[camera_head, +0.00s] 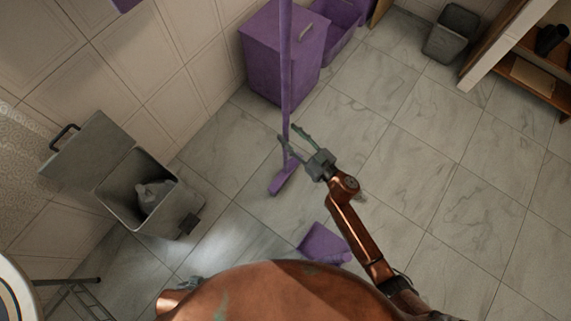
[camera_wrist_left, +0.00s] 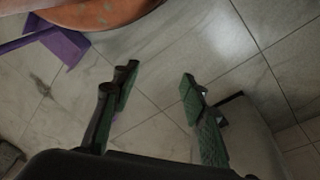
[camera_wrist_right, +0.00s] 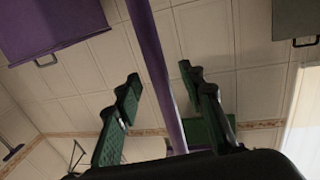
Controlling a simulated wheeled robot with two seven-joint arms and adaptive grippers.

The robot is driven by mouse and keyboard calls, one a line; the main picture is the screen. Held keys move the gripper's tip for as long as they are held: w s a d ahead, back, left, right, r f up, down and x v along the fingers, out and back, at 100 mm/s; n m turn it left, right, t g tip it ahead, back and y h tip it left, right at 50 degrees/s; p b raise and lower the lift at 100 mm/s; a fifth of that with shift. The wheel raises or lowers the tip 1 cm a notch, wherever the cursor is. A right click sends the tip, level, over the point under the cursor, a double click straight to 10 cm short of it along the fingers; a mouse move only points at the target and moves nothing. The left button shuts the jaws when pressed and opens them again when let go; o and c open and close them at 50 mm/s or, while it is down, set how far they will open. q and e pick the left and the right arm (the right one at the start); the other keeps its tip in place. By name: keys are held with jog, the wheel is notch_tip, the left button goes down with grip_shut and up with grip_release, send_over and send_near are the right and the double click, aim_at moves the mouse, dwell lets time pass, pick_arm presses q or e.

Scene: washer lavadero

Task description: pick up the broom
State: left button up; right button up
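The purple broom stands upright on the tiled floor in the head view, its long handle (camera_head: 286,70) rising past the top edge and its head (camera_head: 284,182) on the tiles. My right gripper (camera_head: 291,134) is open at the lower handle. In the right wrist view the handle (camera_wrist_right: 152,55) runs between the two spread fingers (camera_wrist_right: 158,80), with visible gaps on both sides. My left gripper is mostly hidden by my body at the bottom of the head view. In the left wrist view its fingers (camera_wrist_left: 157,93) are spread and empty above the floor.
A purple cabinet (camera_head: 270,62) stands behind the broom. A purple dustpan (camera_head: 322,243) lies near my body. An open grey bin (camera_head: 128,190) with a bag stands at left, a small dark bin (camera_head: 451,32) at upper right. The floor at right is clear.

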jog(key=shift+b+x, duration=0.35)
jog(key=shift+x, duration=0.55)
jog(key=shift+w+a, duration=0.25)
jog(key=shift+w, duration=0.05)
pick_arm(q)
jog(key=shift+w+d+f+t, duration=0.3)
jog(key=shift+w+d+f, duration=0.1)
jog(key=shift+w+f, duration=0.2)
jog(key=shift+w+d+f+t, duration=0.3)
jog(key=shift+w+d+f, duration=0.1)
jog(key=shift+w+f, duration=0.15)
jog(key=shift+s, duration=0.1)
pick_arm(e)
jog(key=shift+c, duration=0.4)
grip_shut()
